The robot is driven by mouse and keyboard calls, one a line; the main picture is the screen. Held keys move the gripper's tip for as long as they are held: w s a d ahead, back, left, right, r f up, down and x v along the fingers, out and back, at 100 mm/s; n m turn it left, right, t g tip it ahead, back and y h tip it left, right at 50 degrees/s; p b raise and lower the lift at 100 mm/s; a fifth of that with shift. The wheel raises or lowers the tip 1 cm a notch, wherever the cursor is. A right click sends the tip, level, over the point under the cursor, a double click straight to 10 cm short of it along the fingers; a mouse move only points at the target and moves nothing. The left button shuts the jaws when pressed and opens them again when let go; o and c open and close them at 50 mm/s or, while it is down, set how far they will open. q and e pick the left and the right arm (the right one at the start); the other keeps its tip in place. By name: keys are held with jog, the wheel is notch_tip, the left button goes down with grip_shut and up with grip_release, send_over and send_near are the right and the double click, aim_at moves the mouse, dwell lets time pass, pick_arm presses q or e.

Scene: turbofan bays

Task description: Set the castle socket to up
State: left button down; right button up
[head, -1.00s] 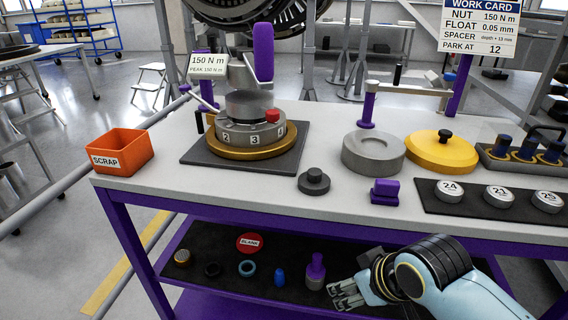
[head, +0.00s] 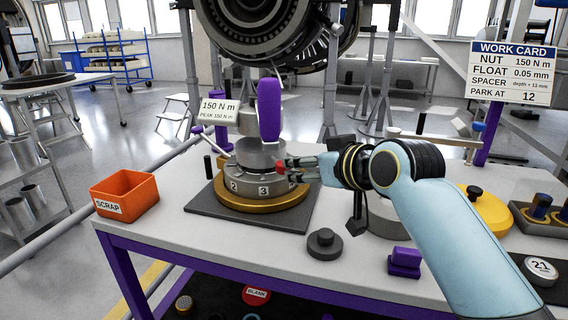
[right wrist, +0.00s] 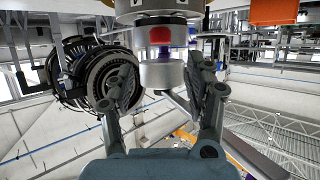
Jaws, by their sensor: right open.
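No part carries a castle socket label, so I cannot tell which one it is. A grey drum (head: 262,186) numbered 2 and 3 sits on a gold ring (head: 262,200) on a dark square plate. A grey cylinder (head: 260,152) and an upright purple handle (head: 269,108) stand above it. My right gripper (head: 294,170) is open at the drum's right side, by a red knob (head: 281,166). In the right wrist view my right gripper (right wrist: 163,95) has its fingers apart, with a silver cylinder (right wrist: 161,74) and the red knob (right wrist: 160,35) ahead between them. Contact is unclear.
An orange scrap bin (head: 125,194) stands at the table's left. A yellow disc (head: 492,216) is at right. My arm hides part of a grey ring (head: 385,226). The engine hangs behind.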

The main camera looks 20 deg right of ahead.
send_near(265, 155)
jog(key=w+f, duration=0.2)
jog(key=w+d+f, duration=0.1)
jog(key=w+f, duration=0.1)
jog(key=shift+c, duration=0.4)
grip_shut()
